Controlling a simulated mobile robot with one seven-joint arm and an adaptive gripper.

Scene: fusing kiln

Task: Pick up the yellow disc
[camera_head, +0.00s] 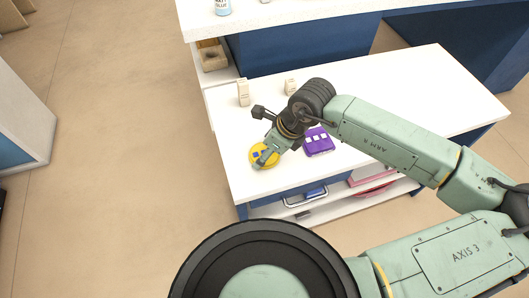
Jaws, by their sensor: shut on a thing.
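The yellow disc (257,149) lies at the front left of the white tabletop, or just above it; I cannot tell which. It has small blue marks on its face. My gripper (264,159) is over the disc's right side and shut on it. The gripper and wrist hide part of the disc, and the exact contact of the fingers is too small to see.
A purple block with white squares (319,142) lies close to the right of my gripper. Two small beige items (243,93) (291,87) stand behind it. The white table (430,95) is clear on its right side. Its front edge is close to the disc.

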